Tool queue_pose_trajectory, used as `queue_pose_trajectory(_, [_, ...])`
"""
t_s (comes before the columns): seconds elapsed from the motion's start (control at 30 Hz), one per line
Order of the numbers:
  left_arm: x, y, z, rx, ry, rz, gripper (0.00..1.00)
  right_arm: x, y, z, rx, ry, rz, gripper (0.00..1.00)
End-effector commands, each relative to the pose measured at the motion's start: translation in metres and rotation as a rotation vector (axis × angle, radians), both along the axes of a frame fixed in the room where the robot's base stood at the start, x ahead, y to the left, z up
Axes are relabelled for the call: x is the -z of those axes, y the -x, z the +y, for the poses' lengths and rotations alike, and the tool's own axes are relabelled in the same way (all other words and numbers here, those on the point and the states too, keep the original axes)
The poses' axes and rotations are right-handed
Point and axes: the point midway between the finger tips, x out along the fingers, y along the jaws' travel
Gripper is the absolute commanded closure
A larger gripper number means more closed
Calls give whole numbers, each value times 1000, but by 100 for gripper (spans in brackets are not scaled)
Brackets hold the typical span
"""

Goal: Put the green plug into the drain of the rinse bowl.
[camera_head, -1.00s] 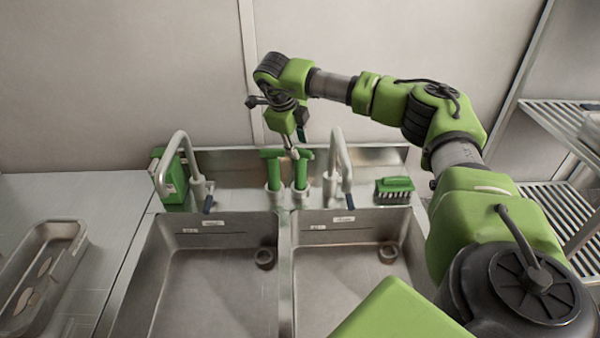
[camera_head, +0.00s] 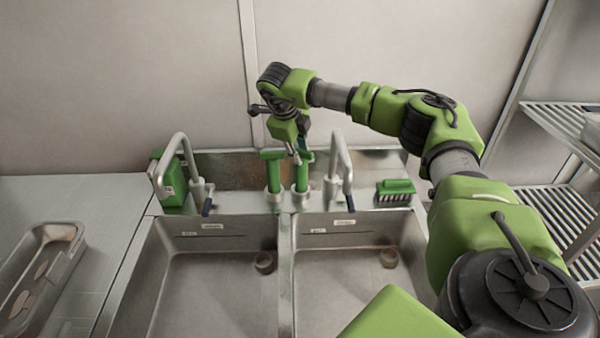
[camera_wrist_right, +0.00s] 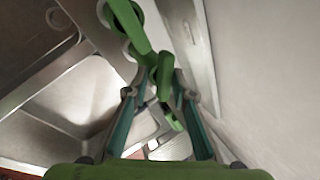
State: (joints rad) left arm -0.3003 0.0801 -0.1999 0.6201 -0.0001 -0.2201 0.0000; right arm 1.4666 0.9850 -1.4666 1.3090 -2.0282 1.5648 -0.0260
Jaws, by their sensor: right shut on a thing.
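Two green plugs with T-shaped handles stand upright in white round holders on the ledge between two steel bowls: a left plug (camera_head: 272,172) and a right plug (camera_head: 302,174). My right gripper (camera_head: 297,156) is at the top of the right plug and shut on its handle. The wrist view shows the held handle (camera_wrist_right: 165,75) between the fingers, with the other plug (camera_wrist_right: 128,25) beside it. The left bowl (camera_head: 205,290) has a dark round drain (camera_head: 264,262); the right bowl (camera_head: 345,290) has another drain (camera_head: 388,257). Their labels are too small to read. My left gripper is not in view.
A green container (camera_head: 170,182) stands at the left, a green brush (camera_head: 395,192) at the right. A metal tray (camera_head: 40,270) lies on the left counter. Both bowls look otherwise empty.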

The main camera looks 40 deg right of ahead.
Motion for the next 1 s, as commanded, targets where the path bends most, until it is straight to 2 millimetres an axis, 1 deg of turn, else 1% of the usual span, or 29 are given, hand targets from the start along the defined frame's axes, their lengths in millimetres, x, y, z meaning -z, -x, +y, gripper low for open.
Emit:
queue_pose_trajectory(0.03, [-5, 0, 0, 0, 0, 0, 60, -7, -1, -1, 1, 3, -6, 100])
queue_pose_trajectory(0.07, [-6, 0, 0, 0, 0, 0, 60, -8, -1, -1, 1, 3, -6, 100])
queue_pose_trajectory(0.27, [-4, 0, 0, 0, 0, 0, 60, -7, -2, -2, 2, 4, -8, 100])
queue_pose_trajectory(0.43, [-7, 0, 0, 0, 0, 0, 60, -11, -2, -2, 1, 4, -9, 100])
queue_pose_trajectory(1.0, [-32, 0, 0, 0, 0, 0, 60, -45, -2, -1, 1, 4, -7, 100])
